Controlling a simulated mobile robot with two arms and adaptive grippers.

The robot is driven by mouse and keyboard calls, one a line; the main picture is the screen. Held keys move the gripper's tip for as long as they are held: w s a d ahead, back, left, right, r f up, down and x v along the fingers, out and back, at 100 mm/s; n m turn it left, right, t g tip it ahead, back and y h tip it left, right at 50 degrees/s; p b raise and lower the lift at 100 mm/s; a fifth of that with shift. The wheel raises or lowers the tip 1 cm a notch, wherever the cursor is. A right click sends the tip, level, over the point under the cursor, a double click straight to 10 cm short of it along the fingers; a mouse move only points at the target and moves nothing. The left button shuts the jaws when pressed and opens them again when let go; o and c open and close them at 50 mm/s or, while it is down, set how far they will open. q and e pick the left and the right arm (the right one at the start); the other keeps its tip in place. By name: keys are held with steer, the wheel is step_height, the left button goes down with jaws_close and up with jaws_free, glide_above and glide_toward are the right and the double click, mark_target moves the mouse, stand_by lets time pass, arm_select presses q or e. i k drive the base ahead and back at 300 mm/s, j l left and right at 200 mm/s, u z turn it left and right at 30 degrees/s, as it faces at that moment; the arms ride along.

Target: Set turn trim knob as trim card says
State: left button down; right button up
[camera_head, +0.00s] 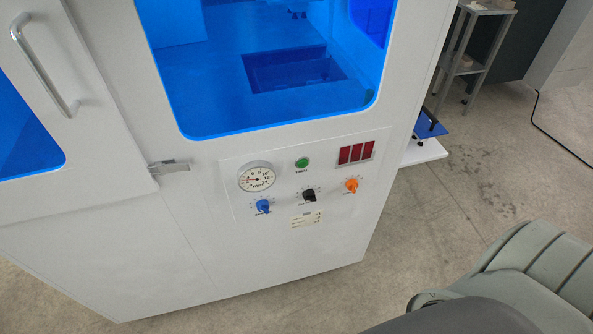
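A control panel (235,203) on the white machine front carries a blue knob (263,207), a black knob (309,195) and an orange knob (352,185) in a row. Each has a small dial scale and a label too small to read, so I cannot tell which is the turn trim knob. A small cream card (305,219) with dark print sits below the black knob. Its text is unreadable here. Neither of my grippers is in view.
Above the knobs are a round gauge (257,177), a green button (302,162) and a red display (357,153). A latch (170,167) and door handle (46,62) are at left. A grey shelf rack (467,55) stands at back right. Floor right of the machine is mostly clear.

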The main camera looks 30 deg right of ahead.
mark_target(352, 184)
steer(key=z, duration=1.4)
